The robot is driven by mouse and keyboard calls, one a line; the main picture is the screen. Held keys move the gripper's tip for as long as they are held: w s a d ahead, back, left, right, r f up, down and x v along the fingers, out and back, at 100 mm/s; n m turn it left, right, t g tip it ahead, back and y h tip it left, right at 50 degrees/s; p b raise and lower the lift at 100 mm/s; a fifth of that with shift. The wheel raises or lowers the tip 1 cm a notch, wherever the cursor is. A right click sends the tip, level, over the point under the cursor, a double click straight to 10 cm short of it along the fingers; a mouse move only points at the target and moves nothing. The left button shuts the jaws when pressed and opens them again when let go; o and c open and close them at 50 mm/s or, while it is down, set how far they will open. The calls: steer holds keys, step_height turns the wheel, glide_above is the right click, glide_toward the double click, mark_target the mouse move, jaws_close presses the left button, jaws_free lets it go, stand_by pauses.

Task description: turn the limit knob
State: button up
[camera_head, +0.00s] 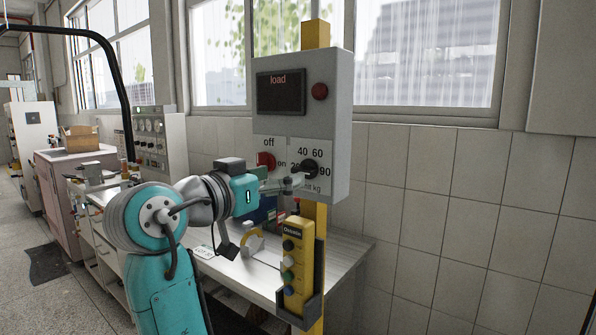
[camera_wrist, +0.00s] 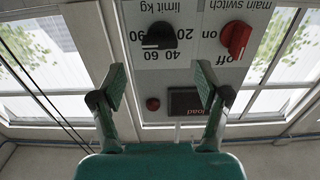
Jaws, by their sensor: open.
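The limit knob is a black knob (camera_head: 309,169) on the lower right of a grey control box (camera_head: 335,115), ringed by numbers such as 40, 60 and 90. In the wrist view the panel appears upside down, with the black limit knob (camera_wrist: 159,36) near the top, left of centre. My gripper (camera_head: 293,184) is at the lower front of the box, close to the knob. In the wrist view my gripper (camera_wrist: 160,82) is open and empty, its two fingers spread below the knob in the picture. I cannot tell whether a finger touches the panel.
A red main switch (camera_wrist: 235,38) sits beside the limit knob; it also shows in the head view (camera_head: 265,162). A dark load display (camera_head: 281,91) and red button (camera_head: 319,91) are above. A yellow pendant (camera_head: 297,262) hangs below on the yellow post (camera_head: 316,35). A bench (camera_head: 345,250) stands behind.

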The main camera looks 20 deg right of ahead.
mark_target(300, 170)
steer(key=x, duration=0.6)
steer(key=shift+w+d, duration=0.25)
steer(key=shift+d, duration=0.05)
steer(key=c, duration=1.2)
